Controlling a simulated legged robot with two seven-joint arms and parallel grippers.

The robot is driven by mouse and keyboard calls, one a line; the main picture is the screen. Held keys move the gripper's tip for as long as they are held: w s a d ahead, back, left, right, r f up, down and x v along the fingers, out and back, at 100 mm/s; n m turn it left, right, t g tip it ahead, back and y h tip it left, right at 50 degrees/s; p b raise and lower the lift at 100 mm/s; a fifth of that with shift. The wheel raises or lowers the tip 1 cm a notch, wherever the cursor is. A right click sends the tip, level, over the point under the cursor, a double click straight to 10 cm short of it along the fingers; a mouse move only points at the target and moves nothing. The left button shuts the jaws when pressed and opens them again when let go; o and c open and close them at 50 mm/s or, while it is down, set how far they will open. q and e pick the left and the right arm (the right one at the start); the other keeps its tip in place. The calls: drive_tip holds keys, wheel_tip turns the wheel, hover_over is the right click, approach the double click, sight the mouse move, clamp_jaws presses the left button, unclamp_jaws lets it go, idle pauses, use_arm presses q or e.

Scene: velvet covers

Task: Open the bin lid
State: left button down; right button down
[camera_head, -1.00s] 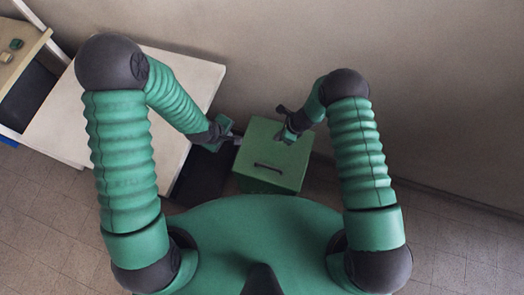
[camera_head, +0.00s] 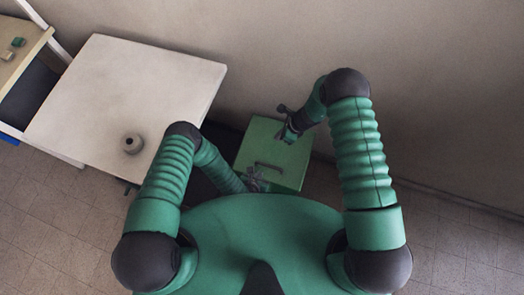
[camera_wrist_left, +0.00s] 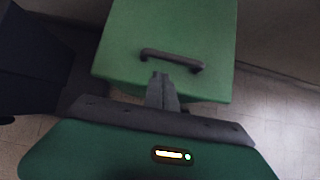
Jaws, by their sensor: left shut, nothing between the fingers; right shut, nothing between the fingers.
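The green bin (camera_head: 290,156) stands against the wall with its lid down. A dark bar handle (camera_head: 270,165) is on the lid near its front edge; it also shows in the left wrist view (camera_wrist_left: 172,60). My left gripper (camera_head: 254,178) is at the front left of the lid, close to the handle. In the left wrist view its shut fingers (camera_wrist_left: 161,80) are just in front of the handle, with nothing between them; I cannot tell if they touch the bin. My right gripper (camera_head: 284,124) is shut and empty over the lid's back edge.
A wooden shelf (camera_head: 20,55) with small items is at the far left. The wall (camera_head: 400,90) is close behind the bin. Floor is clear at right.

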sight(262, 170)
use_arm(q)
drive_tip(key=x, duration=0.7)
drive_tip(key=shift+w+r+g, duration=0.25)
drive_tip(key=shift+r+g, duration=0.05)
drive_tip(key=shift+r, duration=0.6)
use_arm(e)
drive_tip(key=c, duration=2.2)
unclamp_jaws()
drive_tip(key=c, duration=1.4)
unclamp_jaws()
drive_tip(key=shift+r, duration=0.15)
